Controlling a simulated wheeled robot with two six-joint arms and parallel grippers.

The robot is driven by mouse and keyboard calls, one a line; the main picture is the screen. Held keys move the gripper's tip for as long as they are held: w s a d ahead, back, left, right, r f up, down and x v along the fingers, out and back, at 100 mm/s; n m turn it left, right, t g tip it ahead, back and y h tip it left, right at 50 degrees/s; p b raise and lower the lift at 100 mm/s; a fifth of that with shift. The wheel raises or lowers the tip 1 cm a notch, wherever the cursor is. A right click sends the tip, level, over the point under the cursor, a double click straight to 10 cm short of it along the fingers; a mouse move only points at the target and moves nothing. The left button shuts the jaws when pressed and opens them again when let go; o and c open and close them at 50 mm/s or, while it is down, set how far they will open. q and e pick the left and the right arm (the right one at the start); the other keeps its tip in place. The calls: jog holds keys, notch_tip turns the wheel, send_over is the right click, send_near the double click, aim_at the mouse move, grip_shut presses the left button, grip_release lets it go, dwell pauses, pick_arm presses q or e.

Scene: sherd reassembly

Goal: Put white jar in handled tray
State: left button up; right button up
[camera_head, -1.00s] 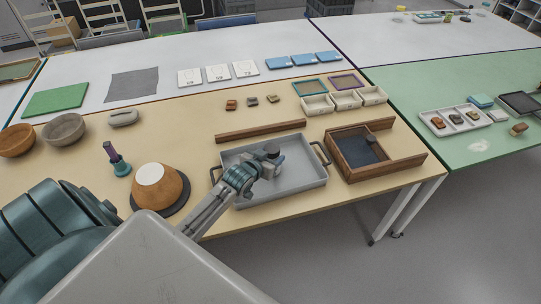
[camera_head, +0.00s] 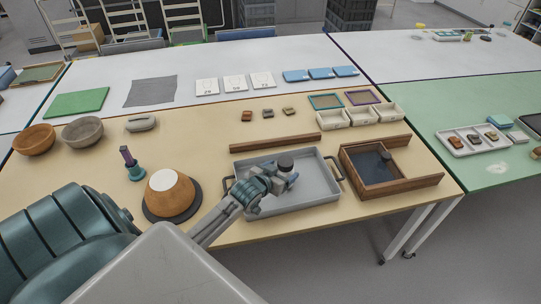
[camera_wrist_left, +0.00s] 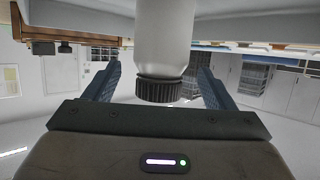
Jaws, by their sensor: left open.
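The white jar (camera_wrist_left: 163,40) has a dark ribbed lid (camera_wrist_left: 157,91). In the head view its dark lid (camera_head: 285,162) shows above the grey handled tray (camera_head: 320,192), toward the tray's back middle. The jar appears upright inside the tray, its lower part partly hidden by my gripper. My left gripper (camera_head: 279,181) reaches over the tray from the front left. It is open, with one finger on each side of the jar in the wrist view and gaps beside the lid. My right gripper is out of view.
A wooden bar (camera_head: 275,142) lies behind the tray. A wooden frame box (camera_head: 408,186) stands close to its right. A tan bowl-like piece (camera_head: 181,204) on a dark disc and a purple-and-teal tool (camera_head: 134,170) are at left. The table's front edge is close to the tray.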

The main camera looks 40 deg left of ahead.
pick_arm(q)
jog(key=b+v, duration=0.1)
jog(key=v, duration=0.9)
jog(key=shift+w, duration=0.1)
